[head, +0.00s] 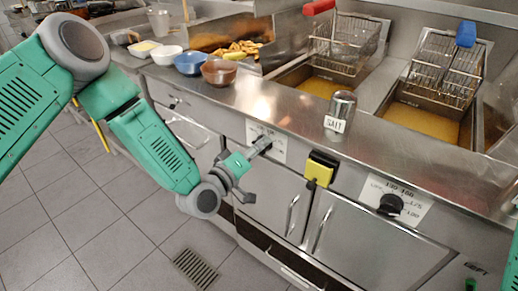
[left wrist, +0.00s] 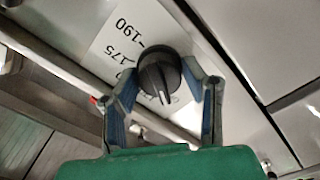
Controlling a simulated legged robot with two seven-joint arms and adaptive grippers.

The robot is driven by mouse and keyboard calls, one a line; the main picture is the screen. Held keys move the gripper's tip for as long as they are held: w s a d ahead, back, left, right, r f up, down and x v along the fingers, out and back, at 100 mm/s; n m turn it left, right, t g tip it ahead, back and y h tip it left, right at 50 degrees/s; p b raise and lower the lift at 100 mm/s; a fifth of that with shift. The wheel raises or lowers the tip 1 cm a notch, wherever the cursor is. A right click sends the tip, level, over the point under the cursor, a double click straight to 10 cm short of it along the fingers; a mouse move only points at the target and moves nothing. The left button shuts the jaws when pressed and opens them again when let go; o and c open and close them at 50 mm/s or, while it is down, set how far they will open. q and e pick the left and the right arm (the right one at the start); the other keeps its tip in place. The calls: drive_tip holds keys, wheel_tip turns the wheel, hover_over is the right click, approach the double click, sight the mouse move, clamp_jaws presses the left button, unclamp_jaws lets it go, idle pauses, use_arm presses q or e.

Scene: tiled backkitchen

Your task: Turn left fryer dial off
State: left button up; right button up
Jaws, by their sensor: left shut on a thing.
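The left fryer dial (left wrist: 158,72) is a round black knob on a white plate (left wrist: 125,38) with printed numbers, 175 and 190 among them. Its white pointer mark points down in the left wrist view, towards my palm. My left gripper (left wrist: 160,100) has a finger on each side of the dial and is shut on it. In the head view my left gripper (head: 258,146) reaches the white plate (head: 277,142) on the front panel and mostly hides the dial. The right fryer dial (head: 390,204) is black, with nothing touching it.
A yellow and black box (head: 321,169) sits on the panel between the dials. A salt shaker (head: 340,111) stands on the counter edge. Behind are fryer baskets with a red handle (head: 319,7) and a blue handle (head: 466,34). Cupboard handles (head: 292,215) stick out below.

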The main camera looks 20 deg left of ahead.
use_arm(q)
drive_tip(key=shift+o, duration=0.2)
drive_tip(key=shift+a+n, duration=0.1)
drive_tip(key=shift+n, duration=0.4)
drive_tip(key=o, duration=1.1)
drive_tip(key=shift+w+f, duration=0.1)
drive_tip(key=shift+w, duration=0.05)
drive_tip(key=v, duration=1.2)
